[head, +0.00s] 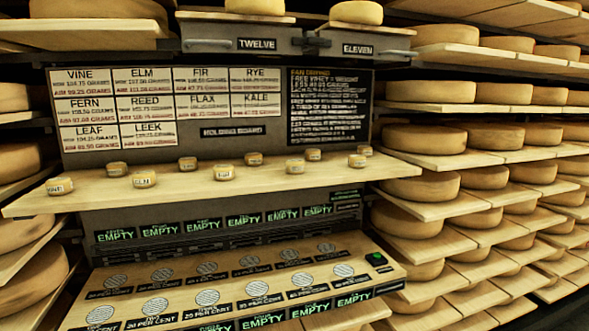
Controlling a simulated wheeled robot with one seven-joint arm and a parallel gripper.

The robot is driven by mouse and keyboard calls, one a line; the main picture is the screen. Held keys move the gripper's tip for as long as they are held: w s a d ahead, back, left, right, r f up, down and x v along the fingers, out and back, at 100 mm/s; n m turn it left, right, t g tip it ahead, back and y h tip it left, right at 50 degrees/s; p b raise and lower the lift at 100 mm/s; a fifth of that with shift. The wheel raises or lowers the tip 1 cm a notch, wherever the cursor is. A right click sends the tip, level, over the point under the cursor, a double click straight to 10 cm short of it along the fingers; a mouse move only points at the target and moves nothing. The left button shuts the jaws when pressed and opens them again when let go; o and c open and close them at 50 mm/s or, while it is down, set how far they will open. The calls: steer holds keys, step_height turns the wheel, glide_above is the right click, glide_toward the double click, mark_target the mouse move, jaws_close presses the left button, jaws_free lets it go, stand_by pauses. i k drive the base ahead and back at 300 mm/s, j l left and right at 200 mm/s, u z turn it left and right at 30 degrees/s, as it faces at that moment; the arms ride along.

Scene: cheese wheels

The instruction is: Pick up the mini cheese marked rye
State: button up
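Several mini cheeses stand in two loose rows on a pale wooden shelf (330,181). The front-left mini cheese (60,185) seems to read VINE and the one right of it (144,180) seems to read ELM. Further right in the front row are a third mini cheese (224,173), a fourth (295,166) and another (357,160). Their labels are too small to read, so I cannot tell which is marked rye. The back row includes small cheeses at left (118,169) and right (313,155). My gripper is not in view.
A name board (170,105) behind the shelf includes a RYE card (255,79). Below, a sloped panel (240,290) carries round grey discs, percent labels, EMPTY signs and a green button (376,259). Racks of large cheese wheels (425,190) flank both sides. Open shelf surface lies between the mini cheeses.

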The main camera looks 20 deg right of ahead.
mark_target(294, 167)
steer(key=i+j, duration=0.85)
steer(key=i+j+z, duration=0.3)
steer(key=j, duration=0.3)
steer(key=i+j+z, duration=0.35)
steer(key=j, duration=0.4)
steer(key=i+j+z, duration=0.15)
steer(key=j, duration=0.2)
